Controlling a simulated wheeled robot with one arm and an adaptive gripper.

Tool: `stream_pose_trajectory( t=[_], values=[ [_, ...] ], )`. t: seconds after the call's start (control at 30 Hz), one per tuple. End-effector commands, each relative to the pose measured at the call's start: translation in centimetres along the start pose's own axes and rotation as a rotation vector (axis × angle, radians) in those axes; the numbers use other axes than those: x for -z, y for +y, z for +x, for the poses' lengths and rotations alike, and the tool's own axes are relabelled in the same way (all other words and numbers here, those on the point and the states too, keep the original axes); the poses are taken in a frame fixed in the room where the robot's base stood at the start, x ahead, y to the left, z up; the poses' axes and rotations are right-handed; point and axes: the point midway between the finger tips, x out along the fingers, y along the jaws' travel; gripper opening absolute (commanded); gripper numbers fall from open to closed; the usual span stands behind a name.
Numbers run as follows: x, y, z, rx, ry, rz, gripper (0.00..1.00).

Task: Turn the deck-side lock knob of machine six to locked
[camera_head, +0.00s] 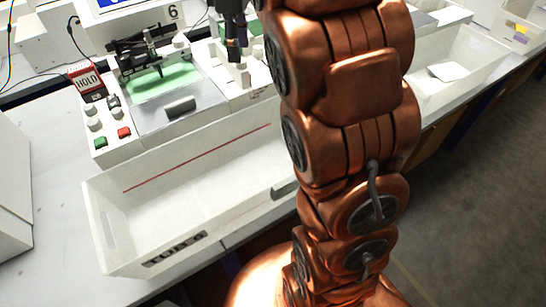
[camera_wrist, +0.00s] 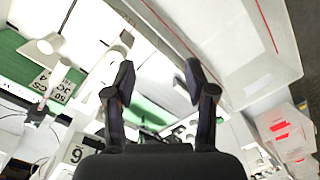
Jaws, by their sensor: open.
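My gripper (camera_head: 238,48) is open, pointing down close above that part. In the wrist view both dark fingers (camera_wrist: 160,76) are spread with nothing held between them. My arm hides the area to the right.
A white tub (camera_head: 150,230) labelled "TUB 6" is in front of the machine. A red HOLD sign (camera_head: 87,80), white knobs, a green button (camera_head: 100,142) and a red button (camera_head: 124,132) are at the left. Another white tub (camera_head: 470,65) is at the right.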

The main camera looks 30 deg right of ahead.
Motion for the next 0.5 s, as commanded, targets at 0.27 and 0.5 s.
stream_pose_trajectory(
  t=[0.27, 0.5],
  values=[
    [-1.1, -2.9, 0.6, 0.014, -0.010, 0.105, 0.55],
    [-2.0, -5.2, 1.3, 0.022, -0.016, 0.194, 0.55]
  ],
)
